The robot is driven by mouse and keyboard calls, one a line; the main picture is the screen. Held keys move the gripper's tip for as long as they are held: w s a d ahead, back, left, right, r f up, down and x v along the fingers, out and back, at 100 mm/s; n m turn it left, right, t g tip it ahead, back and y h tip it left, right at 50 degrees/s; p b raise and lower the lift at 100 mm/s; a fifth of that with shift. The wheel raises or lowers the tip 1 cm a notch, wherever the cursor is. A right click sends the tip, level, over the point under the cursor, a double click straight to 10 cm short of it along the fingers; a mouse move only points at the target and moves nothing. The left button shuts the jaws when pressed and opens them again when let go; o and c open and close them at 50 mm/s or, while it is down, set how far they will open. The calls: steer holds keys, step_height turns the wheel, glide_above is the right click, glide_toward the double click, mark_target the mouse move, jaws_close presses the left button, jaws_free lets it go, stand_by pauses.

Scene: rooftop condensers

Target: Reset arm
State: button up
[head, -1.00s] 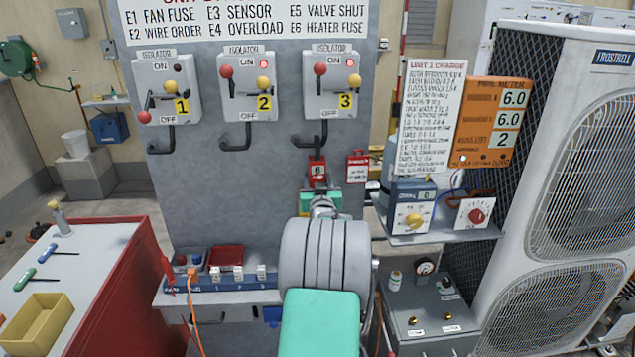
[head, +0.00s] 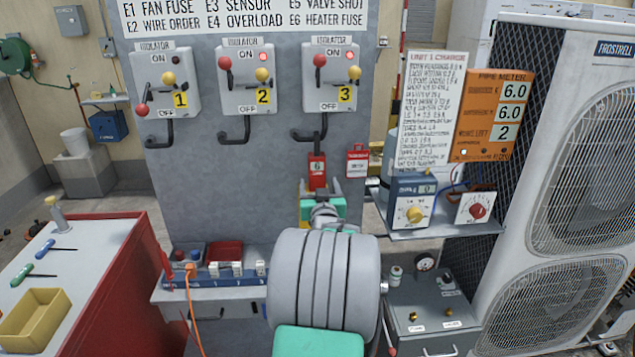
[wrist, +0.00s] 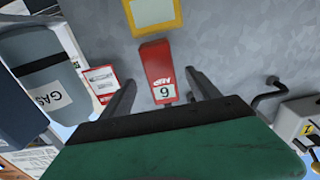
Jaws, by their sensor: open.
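My gripper (head: 320,187) is open and empty in front of the grey panel. The red tag (head: 317,170) also shows in the head view, hanging on the panel under isolator 3. I see nothing held. My grey and teal arm hides the panel's lower middle.
Isolators 1 (head: 165,80), 2 (head: 247,80) and 3 (head: 330,78) are above, with handles below them. A small shelf (head: 440,230) with a gauge box stands to the right, beside the condenser (head: 590,150). A ledge (head: 215,290) and red cart (head: 115,290) are at left.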

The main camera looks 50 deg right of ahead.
steer(key=s+a+f+g+y, duration=0.3)
steer(key=a+f+y, duration=0.1)
steer(key=f, duration=0.5)
steer(key=s+a+f+g+y, duration=0.25)
steer(key=a+f, duration=0.25)
steer(key=f, duration=0.5)
steer(key=s+a+f+m+g+y, duration=0.1)
steer(key=s+a+f+g+y, duration=0.4)
steer(key=s+a, duration=0.6)
steer(key=a+r+n+g+y, duration=0.1)
steer(key=a+r+n+y, duration=0.2)
steer(key=a, duration=0.9)
steer(key=w+a+r+n+t, duration=0.1)
steer(key=w+a+r+n, duration=0.3)
steer(key=a, duration=0.6)
steer(key=w+a+r+n+t, duration=0.2)
steer(key=w+a+r+n, duration=0.2)
steer(key=a+r, duration=0.3)
steer(key=a, duration=0.3)
steer(key=shift+r+h, duration=0.2)
steer(key=shift+h, duration=0.15)
